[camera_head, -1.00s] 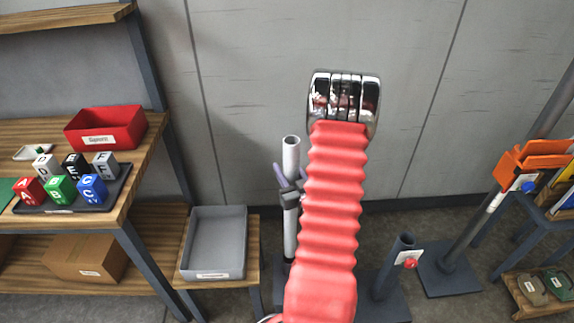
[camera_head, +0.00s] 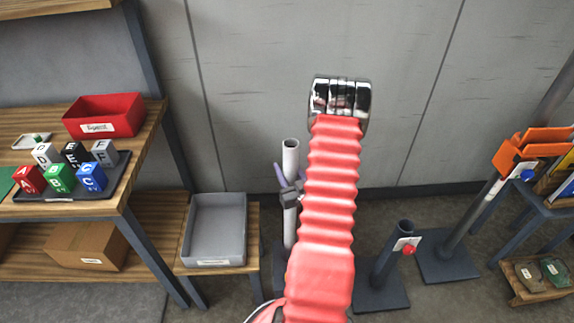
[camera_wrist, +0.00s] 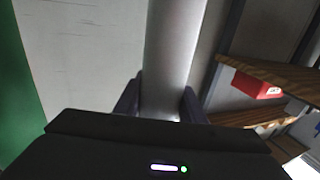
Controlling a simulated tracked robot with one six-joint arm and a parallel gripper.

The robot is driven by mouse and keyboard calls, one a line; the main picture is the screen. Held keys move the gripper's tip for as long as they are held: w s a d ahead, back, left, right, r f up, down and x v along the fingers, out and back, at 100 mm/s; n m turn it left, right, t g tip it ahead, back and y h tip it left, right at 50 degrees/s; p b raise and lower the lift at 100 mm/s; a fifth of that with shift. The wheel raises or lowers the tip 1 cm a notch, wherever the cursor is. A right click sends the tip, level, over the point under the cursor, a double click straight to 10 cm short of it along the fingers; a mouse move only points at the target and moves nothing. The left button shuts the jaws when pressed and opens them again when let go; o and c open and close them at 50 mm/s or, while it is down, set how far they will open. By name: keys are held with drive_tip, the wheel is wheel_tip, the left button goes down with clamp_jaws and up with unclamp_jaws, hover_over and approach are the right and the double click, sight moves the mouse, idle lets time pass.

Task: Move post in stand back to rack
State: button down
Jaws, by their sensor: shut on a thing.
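A pale grey tubular post (camera_head: 290,160) stands close to upright just left of my red arm in the head view. My gripper (camera_head: 289,187) is shut on it, with purple-grey fingers on either side. In the wrist view the post (camera_wrist: 175,45) runs up between the fingers of my gripper (camera_wrist: 160,98). The post's lower end meets a dark part near my arm, and I cannot tell whether it is seated in it. A dark stand (camera_head: 386,268) with an upright socket, a white tag and a red knob is at the right; its socket looks empty.
A grey bin (camera_head: 216,230) sits on a low wooden shelf left of the post. A shelf with lettered blocks (camera_head: 60,178) and a red bin (camera_head: 104,116) is further left. Another post on a dark base (camera_head: 447,262) and an orange holder (camera_head: 525,150) are at the right.

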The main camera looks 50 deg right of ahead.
wheel_tip(320, 180, down, 7)
idle(1.0)
drive_tip(key=shift+f, duration=0.1)
idle(0.6)
drive_tip(key=c, duration=1.1)
unclamp_jaws()
drive_tip(key=shift+s+a, duration=0.1)
drive_tip(key=shift+s, duration=0.05)
drive_tip(key=v, duration=1.3)
drive_tip(key=shift+s+a, duration=0.1)
drive_tip(key=shift+s, duration=0.05)
